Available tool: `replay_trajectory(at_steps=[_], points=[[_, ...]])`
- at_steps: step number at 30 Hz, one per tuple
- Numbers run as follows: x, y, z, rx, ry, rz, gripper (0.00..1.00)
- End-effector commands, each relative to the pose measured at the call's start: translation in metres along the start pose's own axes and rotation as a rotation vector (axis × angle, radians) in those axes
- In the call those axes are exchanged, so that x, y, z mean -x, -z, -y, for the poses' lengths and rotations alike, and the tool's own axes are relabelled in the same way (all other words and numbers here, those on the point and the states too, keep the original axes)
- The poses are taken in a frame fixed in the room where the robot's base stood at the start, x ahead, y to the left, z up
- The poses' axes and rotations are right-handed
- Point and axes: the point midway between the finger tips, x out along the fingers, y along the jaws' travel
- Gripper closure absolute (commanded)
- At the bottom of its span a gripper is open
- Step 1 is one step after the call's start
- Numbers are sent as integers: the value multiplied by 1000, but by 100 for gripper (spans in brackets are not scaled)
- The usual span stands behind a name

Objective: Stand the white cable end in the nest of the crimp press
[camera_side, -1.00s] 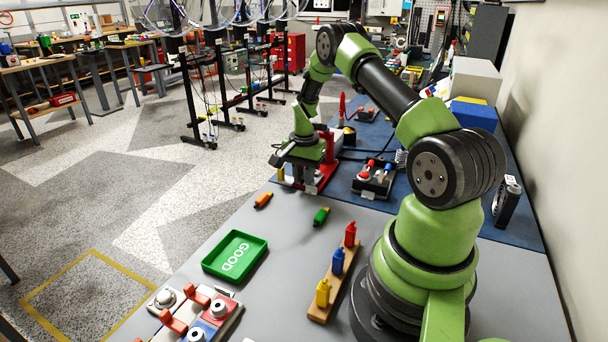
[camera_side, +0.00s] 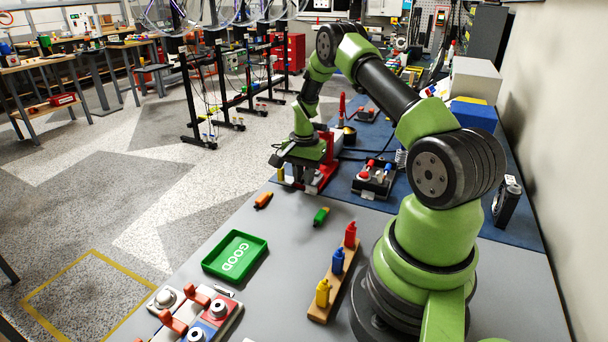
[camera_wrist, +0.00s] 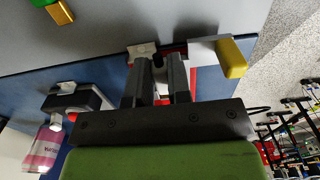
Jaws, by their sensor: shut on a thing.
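My gripper (camera_wrist: 162,65) points down at the red crimp press (camera_side: 331,158), at the far end of the bench. In the wrist view its two dark fingers are close together with a narrow gap, shut on what I take to be the white cable end, which is mostly hidden between them. The press also shows in the wrist view as a red strip (camera_wrist: 194,80) beside the fingertips, with pale blocks around it. The nest is hidden, so I cannot tell whether the cable end touches it. A yellow piece (camera_wrist: 233,57) sticks out beside the press.
Orange (camera_side: 263,200) and green (camera_side: 321,216) pieces lie on the grey bench. A green tray marked GOOD (camera_side: 236,276), a wooden rack (camera_side: 318,312) of coloured pieces and a dark switch box (camera_side: 374,187) stand nearby. Bare bench lies between tray and rack.

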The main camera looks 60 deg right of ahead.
Motion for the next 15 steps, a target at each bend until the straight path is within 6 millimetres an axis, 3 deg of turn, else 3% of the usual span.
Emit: replay_trajectory(at_steps=[3,4,7,15], points=[[0,0,0,0,0,0,100],[0,0,0,0,0,0,78],[0,0,0,0,0,0,55],[0,0,0,0,0,0,52]])
